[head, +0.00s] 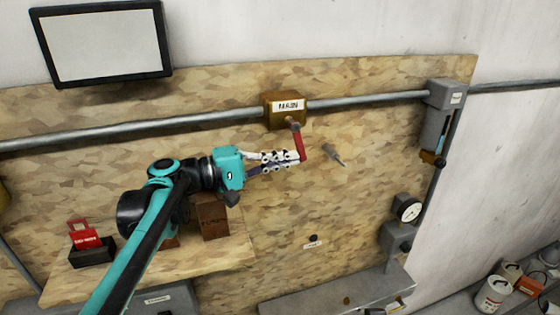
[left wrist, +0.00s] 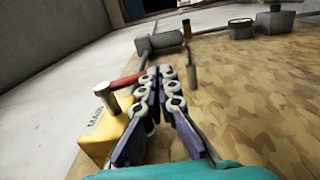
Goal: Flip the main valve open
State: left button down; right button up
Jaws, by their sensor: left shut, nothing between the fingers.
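The main valve (head: 286,112) is a brass-yellow box with a label reading MAIN, set on the grey pipe along the wall board. Its red handle (head: 299,142) hangs down from the stem, slightly to the right. My left gripper (head: 297,158) is shut and empty, its fingertips at the handle's lower end. In the left wrist view, the yellow valve body (left wrist: 98,145) is at the left, and the red handle (left wrist: 128,81) reaches to the shut fingertips (left wrist: 160,75), which partly hide its end. I cannot tell whether they touch. My right gripper is in neither view.
A grey peg-like fitting (head: 334,155) sticks out of the board just right of the handle. A grey box (head: 436,115) and a gauge (head: 407,209) are further right.

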pick_arm(q)
jog(key=b+x, duration=0.1)
jog(key=x, duration=0.2)
jog(key=shift+f, duration=0.1)
jog(key=shift+w+d+r, duration=0.15)
jog(key=shift+d+r, duration=0.05)
jog(key=shift+d, duration=0.3)
jog(key=shift+w+d+r, duration=0.15)
jog(key=shift+d+r, duration=0.1)
jog(key=shift+d, duration=0.25)
jog(key=shift+w+d+r, duration=0.2)
jog(key=shift+d, duration=0.4)
jog(key=v, duration=1.2)
